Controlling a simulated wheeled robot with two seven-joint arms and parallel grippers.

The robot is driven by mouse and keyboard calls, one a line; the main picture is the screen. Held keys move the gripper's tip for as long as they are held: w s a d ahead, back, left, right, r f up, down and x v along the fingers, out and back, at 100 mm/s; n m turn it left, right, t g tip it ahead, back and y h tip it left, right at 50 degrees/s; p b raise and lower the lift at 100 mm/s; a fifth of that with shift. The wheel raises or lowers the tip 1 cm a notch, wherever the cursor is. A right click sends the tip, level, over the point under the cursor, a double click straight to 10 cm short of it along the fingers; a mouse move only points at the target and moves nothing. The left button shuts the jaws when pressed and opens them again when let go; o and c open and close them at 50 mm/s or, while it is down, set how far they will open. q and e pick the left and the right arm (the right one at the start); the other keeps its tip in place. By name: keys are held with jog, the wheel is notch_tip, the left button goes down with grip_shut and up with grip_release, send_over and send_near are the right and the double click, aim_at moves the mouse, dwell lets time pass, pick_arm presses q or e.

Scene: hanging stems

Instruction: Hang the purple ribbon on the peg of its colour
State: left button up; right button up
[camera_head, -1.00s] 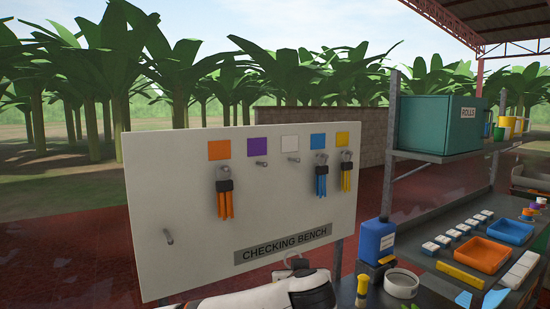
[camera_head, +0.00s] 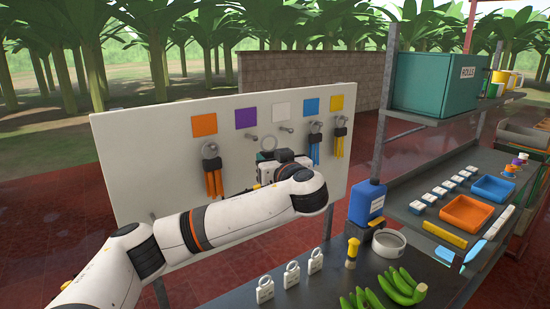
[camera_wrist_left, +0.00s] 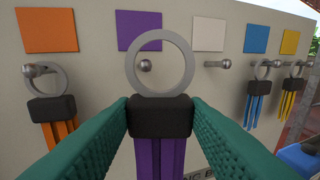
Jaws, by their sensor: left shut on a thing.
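My left gripper (camera_head: 270,163) is up in front of the white board. It is shut on the purple ribbon (camera_wrist_left: 159,155), its green fingers either side of the dark band (camera_wrist_left: 160,115). The ribbon's grey ring (camera_wrist_left: 187,62) stands upright above the fingers; it also shows in the head view (camera_head: 268,143). The purple square (camera_wrist_left: 134,28) marks the purple peg (camera_wrist_left: 143,66). In the left wrist view the peg's round tip appears inside the ring's opening, left of centre; the ring looks nearer the camera. I cannot tell whether the peg passes through it. My right gripper is not in view.
The orange ribbon (camera_wrist_left: 62,135), blue ribbon (camera_wrist_left: 257,98) and yellow ribbon (camera_wrist_left: 291,97) hang on their pegs. The white-square peg (camera_wrist_left: 220,64) is bare, close on the right. Padlocks (camera_head: 265,290), bananas (camera_head: 402,290) and a blue jug (camera_head: 366,203) stand on the bench.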

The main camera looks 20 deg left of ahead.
pick_arm(q)
jog(key=shift+w+a+f+p, duration=0.1)
jog(key=shift+w+a+p, duration=0.3)
jog(key=shift+a, duration=0.45)
jog(key=w+a, duration=0.1)
jog(key=w+a+p, duration=0.1)
jog(key=a, duration=0.1)
jog(key=a+f, duration=0.1)
jog(key=shift+w+a, duration=0.25)
jog(key=shift+w, duration=0.15)
jog(key=shift+w+a+f+b, duration=0.1)
jog(key=shift+a+f+b, duration=0.15)
jog(key=shift+b, duration=0.15)
jog(key=shift+w+a+b, duration=0.15)
jog(key=shift+a+b, duration=0.05)
jog(key=shift+b, duration=0.5)
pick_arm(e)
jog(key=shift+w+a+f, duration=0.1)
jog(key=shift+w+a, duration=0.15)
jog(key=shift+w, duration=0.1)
pick_arm(q)
jog(key=o, duration=1)
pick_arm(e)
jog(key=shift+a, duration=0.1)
